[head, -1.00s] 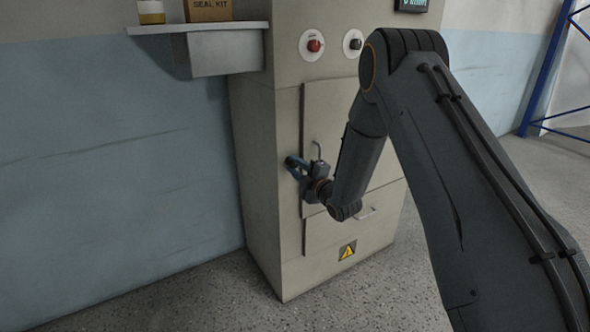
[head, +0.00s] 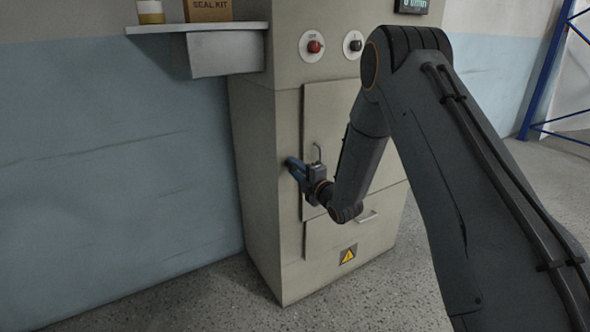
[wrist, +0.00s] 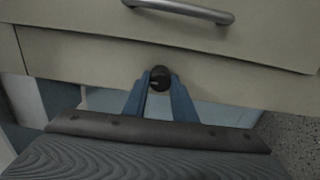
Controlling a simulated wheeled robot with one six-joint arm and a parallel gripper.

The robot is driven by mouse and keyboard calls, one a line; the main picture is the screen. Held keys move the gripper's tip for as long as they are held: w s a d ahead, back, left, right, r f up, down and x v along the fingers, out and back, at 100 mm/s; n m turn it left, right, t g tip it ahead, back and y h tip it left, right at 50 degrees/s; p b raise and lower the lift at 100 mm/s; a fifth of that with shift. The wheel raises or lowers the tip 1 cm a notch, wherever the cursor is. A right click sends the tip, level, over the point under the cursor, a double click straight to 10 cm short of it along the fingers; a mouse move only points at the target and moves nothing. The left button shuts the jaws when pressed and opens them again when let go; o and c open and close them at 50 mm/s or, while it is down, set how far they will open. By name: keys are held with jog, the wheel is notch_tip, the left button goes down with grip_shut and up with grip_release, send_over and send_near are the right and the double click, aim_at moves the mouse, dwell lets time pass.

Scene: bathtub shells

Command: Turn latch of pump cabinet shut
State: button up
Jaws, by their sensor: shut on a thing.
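The pump cabinet (head: 252,170) is a tall beige box in the middle of the head view. Its upper door (head: 322,112) looks flush with the front and has a small curved metal handle (head: 317,152), which also shows at the top of the wrist view (wrist: 182,9). The latch, a round black knob (wrist: 160,80), is on the front beside the door's left edge. My gripper (head: 292,165) is shut on it, with its blue fingers on either side of the knob in the wrist view (wrist: 159,92). The fingers hide most of the latch in the head view.
A red button (head: 315,46) and a black knob (head: 355,45) are above the door. A shelf (head: 200,28) with a seal kit box (head: 208,10) juts out at upper left. The floor in front is clear.

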jog(key=o, duration=1)
jog(key=shift+o, duration=0.2)
jog(key=shift+s, duration=0.1)
jog(key=v, duration=0.7)
jog(key=shift+s+d, duration=0.2)
jog(key=shift+s, duration=0.1)
